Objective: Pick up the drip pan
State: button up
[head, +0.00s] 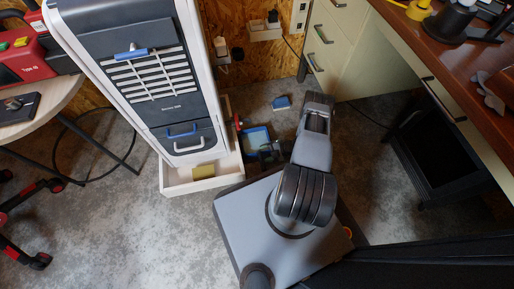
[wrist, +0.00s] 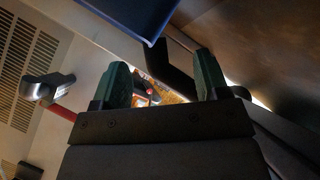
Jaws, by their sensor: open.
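A flat blue pan-like thing (head: 257,136) with a dark rim lies on the floor right of the white cooler; it looks like the drip pan, though I cannot be sure. My gripper (head: 268,153) is beside its lower right part, and my arm stands to the right. In the wrist view my gripper (wrist: 163,78) has its two dark green fingers spread, with nothing held between them. A dark blue panel with a bright blue edge (wrist: 135,18) shows beyond the fingers at the top; it may be the same pan. Whether the fingers touch it cannot be told.
The tall cooler (head: 150,80) stands in a low white tray (head: 205,184) holding a yellow sponge (head: 204,171). A small blue item (head: 282,102) lies on the floor behind. A drawer desk (head: 440,70) bounds the right. Open floor lies at front left.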

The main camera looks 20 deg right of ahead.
aim_at(259, 154)
jog(key=b+x, duration=0.1)
jog(key=x, duration=0.3)
jog(key=shift+a, duration=0.15)
jog(key=shift+c, duration=0.5)
grip_shut()
